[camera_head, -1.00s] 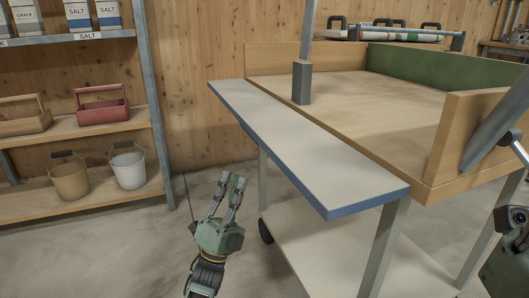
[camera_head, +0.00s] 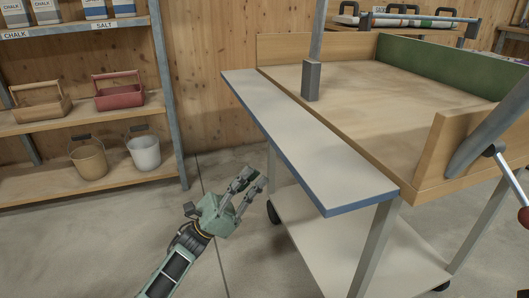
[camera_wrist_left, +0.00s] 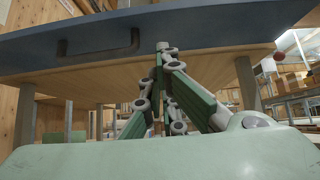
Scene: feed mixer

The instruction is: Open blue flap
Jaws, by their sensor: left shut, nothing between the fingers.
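The blue flap (camera_head: 318,150) is a long board with a pale top and blue edges. It stands out roughly level along the left side of the wooden tray table. In the left wrist view its blue face (camera_wrist_left: 215,28) fills the top, with a dark bar handle (camera_wrist_left: 100,45) on it. My left gripper (camera_head: 256,178) is shut and empty, to the left of the flap and lower than its top. In the left wrist view its closed fingertips (camera_wrist_left: 164,46) overlap the flap's lower edge, right of the handle; I cannot tell whether they touch. My right gripper is out of view.
The wooden tray (camera_head: 395,115) has a post (camera_head: 311,80) near the flap. A lower white shelf (camera_head: 325,225) sits beneath. At left, a rack holds a red carrier (camera_head: 115,97) and buckets (camera_head: 144,152). The floor between is clear.

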